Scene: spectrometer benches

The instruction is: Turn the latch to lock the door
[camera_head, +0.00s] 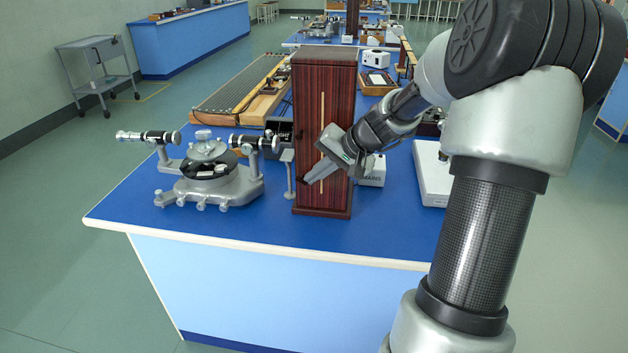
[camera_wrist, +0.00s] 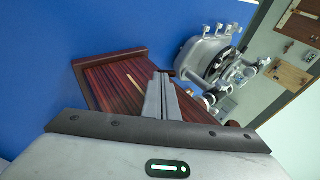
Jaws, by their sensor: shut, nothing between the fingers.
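A tall, dark red wooden cabinet (camera_head: 308,120) stands upright near the bench's front edge. Its front door looks closed and has a pale vertical strip (camera_head: 322,112). The cabinet also shows tilted in the wrist view (camera_wrist: 108,83). My gripper (camera_head: 305,181) is shut and empty, in front of the lower part of the door, with its tips near the door's left edge. In the wrist view the closed fingertips (camera_wrist: 161,77) lie over the door face. A small dark brown piece (camera_wrist: 170,73) beside the tips may be the latch. I cannot tell whether they touch.
A spectrometer (camera_head: 210,175) stands close left of the cabinet on the blue bench (camera_head: 270,225). A grooved board (camera_head: 235,90) lies behind it. White instruments (camera_head: 432,172) stand to the right. The bench strip in front of the cabinet is clear.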

